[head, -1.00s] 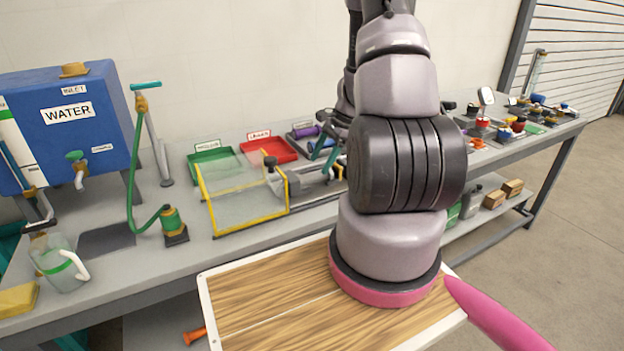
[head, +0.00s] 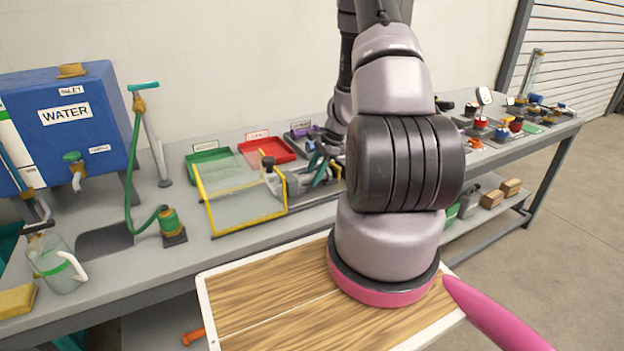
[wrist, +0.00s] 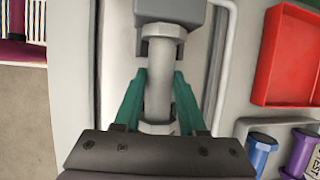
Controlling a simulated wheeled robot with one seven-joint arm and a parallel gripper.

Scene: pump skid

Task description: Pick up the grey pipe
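The grey pipe (wrist: 159,92) is a short cylinder with wider collars at its ends, seen in the wrist view below a dark grey block. My gripper (wrist: 160,75) has its teal fingers on either side of the pipe, with a narrow gap visible near the tips. It looks open around the pipe. I cannot tell whether the tips reach down past it. In the head view my gripper (head: 319,168) is low at the pump behind the yellow-edged clear guard, and my arm hides part of that area.
The clear guard (head: 243,197) stands in front of the pump. A red tray (wrist: 289,60) and a green tray (head: 211,163) lie behind. Blue (wrist: 262,148) and purple (wrist: 299,150) parts lie near the gripper in the wrist view. A blue water tank (head: 72,122) stands at the left.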

